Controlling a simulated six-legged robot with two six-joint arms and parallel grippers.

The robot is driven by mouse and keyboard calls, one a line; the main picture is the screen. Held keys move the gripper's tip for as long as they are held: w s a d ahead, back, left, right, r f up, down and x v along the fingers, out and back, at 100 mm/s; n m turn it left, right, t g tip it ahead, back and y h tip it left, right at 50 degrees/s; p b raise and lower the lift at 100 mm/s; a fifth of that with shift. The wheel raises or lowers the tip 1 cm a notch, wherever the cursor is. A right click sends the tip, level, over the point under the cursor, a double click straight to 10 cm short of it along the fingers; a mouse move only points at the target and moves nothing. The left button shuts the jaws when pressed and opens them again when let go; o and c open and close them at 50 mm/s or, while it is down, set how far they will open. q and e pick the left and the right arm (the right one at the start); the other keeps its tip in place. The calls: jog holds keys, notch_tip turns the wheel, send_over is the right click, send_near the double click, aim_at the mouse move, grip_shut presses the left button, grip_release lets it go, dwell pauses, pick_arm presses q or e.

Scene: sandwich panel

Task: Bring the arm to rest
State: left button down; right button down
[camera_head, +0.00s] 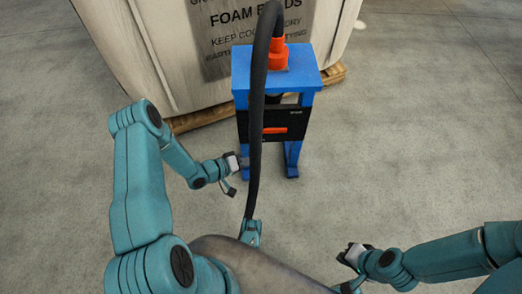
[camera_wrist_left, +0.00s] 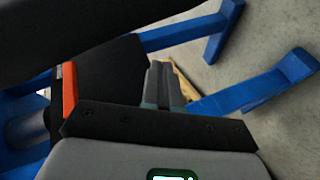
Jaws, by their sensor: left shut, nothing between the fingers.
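My left arm comes in from the left in the head view, bent at the elbow. Its gripper (camera_head: 238,176) is just left of a blue stand (camera_head: 305,76), low beside the stand's black panel (camera_head: 290,122). In the left wrist view the two fingers (camera_wrist_left: 163,84) are together, with nothing seen between them. The black panel and its orange bar (camera_wrist_left: 69,90) lie to the left of the fingers there. Whether the gripper touches the stand cannot be told. My right gripper (camera_head: 350,264) is at the lower right, away from the stand; its finger opening is unclear.
A black hose (camera_head: 257,110) rises in front of the stand and arches to an orange fitting (camera_head: 278,52) on top. Behind stands a large pale crate (camera_head: 150,30) on a wooden pallet (camera_head: 205,118). Blue legs (camera_wrist_left: 255,90) show in the wrist view. The concrete floor (camera_head: 420,130) is clear on the right.

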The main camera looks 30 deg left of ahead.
pick_arm(q)
jog(key=shift+s+a+f, duration=0.25)
jog(key=shift+s, duration=0.15)
pick_arm(e)
jog(key=shift+r, duration=0.1)
